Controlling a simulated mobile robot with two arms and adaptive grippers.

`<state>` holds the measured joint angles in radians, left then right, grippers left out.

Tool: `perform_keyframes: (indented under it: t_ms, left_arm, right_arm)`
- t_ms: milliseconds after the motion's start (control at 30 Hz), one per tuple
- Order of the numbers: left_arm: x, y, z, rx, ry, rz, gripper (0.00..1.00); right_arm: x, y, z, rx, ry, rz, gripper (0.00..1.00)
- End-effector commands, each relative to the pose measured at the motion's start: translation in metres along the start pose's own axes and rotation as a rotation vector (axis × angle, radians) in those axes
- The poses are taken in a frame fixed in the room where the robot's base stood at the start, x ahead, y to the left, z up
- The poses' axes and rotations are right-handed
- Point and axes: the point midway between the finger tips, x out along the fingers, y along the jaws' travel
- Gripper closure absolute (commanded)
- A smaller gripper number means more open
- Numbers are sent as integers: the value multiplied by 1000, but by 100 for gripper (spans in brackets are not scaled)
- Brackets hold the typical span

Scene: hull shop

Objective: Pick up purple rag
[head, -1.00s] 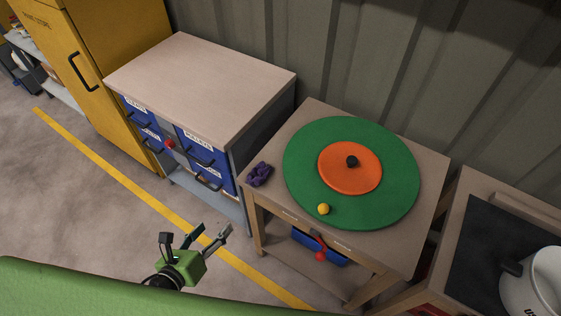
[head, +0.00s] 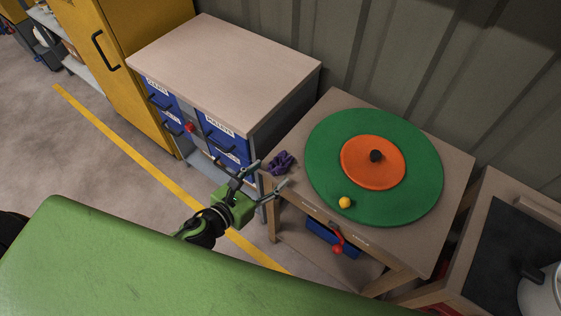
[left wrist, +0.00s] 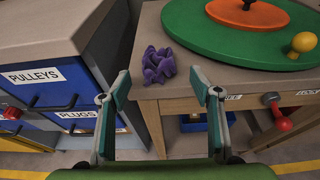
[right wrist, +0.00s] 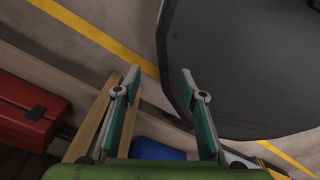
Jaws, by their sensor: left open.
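The purple rag (head: 280,162) lies crumpled on the left front corner of the wooden table (head: 292,140). In the left wrist view the rag (left wrist: 158,66) shows just beyond and between my fingertips. My left gripper (head: 268,177) is open and empty, close to that corner, with its fingers pointing toward the rag and not touching it. In the left wrist view the left gripper (left wrist: 160,88) has its two fingers wide apart. My right gripper (right wrist: 160,82) shows only in its own wrist view, with its fingers apart and nothing between them.
A green disc (head: 330,170) with an orange disc (head: 360,172) and a yellow knob (head: 345,203) covers most of the tabletop. A drawer cabinet (head: 225,65) stands left of the table. A red-handled thing (head: 337,245) is under the tabletop. A dark rounded surface (right wrist: 250,60) is near my right gripper.

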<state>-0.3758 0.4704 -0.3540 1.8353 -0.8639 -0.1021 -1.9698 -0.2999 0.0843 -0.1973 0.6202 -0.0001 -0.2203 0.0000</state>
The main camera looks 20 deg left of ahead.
Motion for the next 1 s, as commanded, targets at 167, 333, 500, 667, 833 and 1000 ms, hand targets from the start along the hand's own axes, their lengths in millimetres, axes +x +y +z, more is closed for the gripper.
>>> perform_keyframes:
  t_ms: [167, 333, 500, 667, 833, 1000]
  left_arm:
    - [21, 4, 7, -1, -3, 2, 42]
    - [45, 4, 6, -2, -1, 0, 42]
    - [52, 4, 5, 1, 0, -1, 42]
    - [51, 4, 4, 0, 0, -1, 45]
    - [51, 4, 4, 0, 0, -1, 71]
    - [51, 4, 4, 0, 1, -1, 71]
  right_arm:
    - [-8, -9, -2, 2, 1, -10, 62]
    - [-10, -12, -2, 1, 2, -14, 62]
    - [-10, -10, -2, 0, 1, -12, 62]
    - [-10, -7, -1, -2, 1, -8, 62]
    - [-10, -4, -1, -2, 0, -5, 62]
    - [-10, -3, -1, -2, 0, -3, 62]
